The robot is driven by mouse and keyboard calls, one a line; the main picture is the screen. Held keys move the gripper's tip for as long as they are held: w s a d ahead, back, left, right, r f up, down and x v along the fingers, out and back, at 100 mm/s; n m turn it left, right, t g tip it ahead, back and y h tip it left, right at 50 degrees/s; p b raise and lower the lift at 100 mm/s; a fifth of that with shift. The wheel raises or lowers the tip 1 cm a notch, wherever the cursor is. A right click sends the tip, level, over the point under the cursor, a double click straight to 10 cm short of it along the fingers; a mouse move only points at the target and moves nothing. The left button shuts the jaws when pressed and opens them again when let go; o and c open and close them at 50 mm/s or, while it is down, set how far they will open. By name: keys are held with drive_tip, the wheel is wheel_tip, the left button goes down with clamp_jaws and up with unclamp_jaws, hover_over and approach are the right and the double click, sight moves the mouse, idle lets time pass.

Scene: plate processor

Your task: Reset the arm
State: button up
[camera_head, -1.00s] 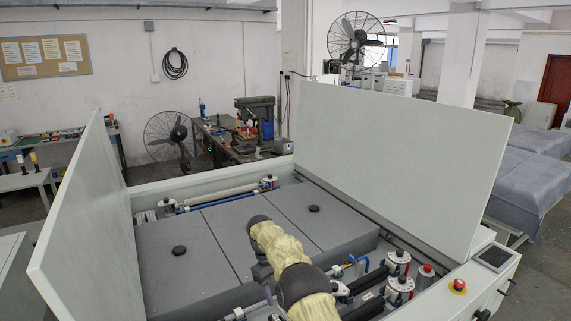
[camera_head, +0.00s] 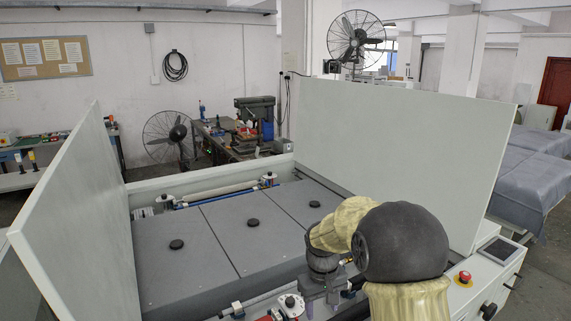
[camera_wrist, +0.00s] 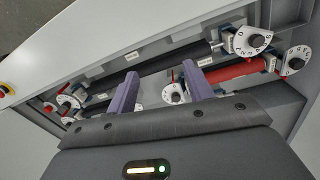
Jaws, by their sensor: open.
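My arm (camera_head: 400,245) is bent, with its dark elbow large at the lower right of the head view. My gripper (camera_head: 310,303) hangs down over the near side of the open plate processor (camera_head: 190,284), its tips partly out of sight. In the wrist view my gripper (camera_wrist: 160,75) shows two purple fingers standing well apart, with nothing between them. Beyond the fingers lie a black roller (camera_wrist: 155,48), a red roller (camera_wrist: 238,70) and several white numbered dials (camera_wrist: 252,40).
Raised white lids stand at the left (camera_head: 78,215) and right (camera_head: 400,150) of the machine. Grey covers with black knobs (camera_head: 254,222) fill its middle. A red emergency button (camera_head: 464,277) and a small screen (camera_head: 497,252) sit at the right edge. The space above the covers is clear.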

drive_tip(key=s+d+f+m+t+b, duration=0.1)
drive_tip(key=s+d+f+m+b, duration=0.1)
drive_tip(key=s, duration=0.7)
drive_tip(key=s+d+f+m+t+b, duration=0.1)
drive_tip(key=s+d, duration=0.3)
drive_tip(key=s, duration=0.6)
drive_tip(key=shift+d+f+m+y+b, duration=0.15)
drive_tip(key=shift+f+m+y+b, duration=0.15)
drive_tip(key=shift+f+m+b, duration=0.3)
